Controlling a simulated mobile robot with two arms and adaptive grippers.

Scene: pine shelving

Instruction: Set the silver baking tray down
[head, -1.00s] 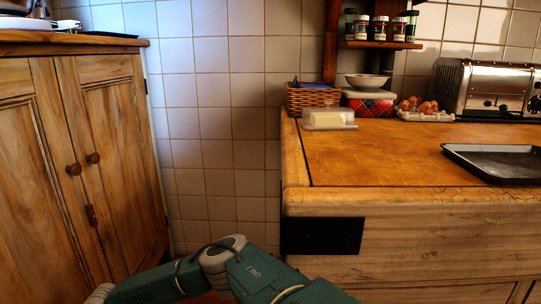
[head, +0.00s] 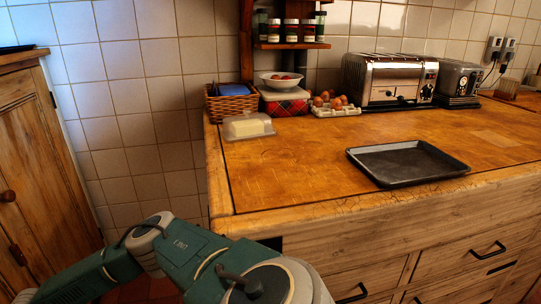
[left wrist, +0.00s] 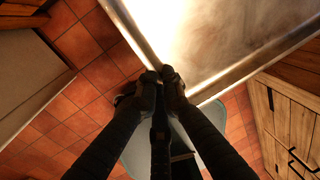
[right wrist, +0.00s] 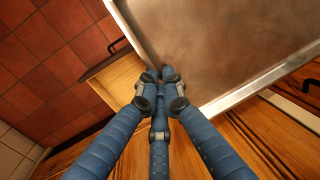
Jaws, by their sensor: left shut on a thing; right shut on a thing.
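The silver baking tray shows only in the wrist views, as a large flat pan with a bright rim. In the left wrist view the tray (left wrist: 225,35) fills the top right, and the dark fingers of my left gripper (left wrist: 160,76) are shut on its near corner. In the right wrist view the tray (right wrist: 215,45) also fills the top right, and the blue fingers of my right gripper (right wrist: 162,77) are shut on its corner. Floor tiles show past its edges. The head view shows neither gripper nor the held tray.
A dark tray (head: 408,162) lies on the wooden counter (head: 290,182). A butter dish (head: 247,126), wicker basket (head: 232,103), eggs (head: 331,102) and toaster (head: 390,80) stand along the back. The counter's middle and front left are bare. Drawers (head: 460,262) are below.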

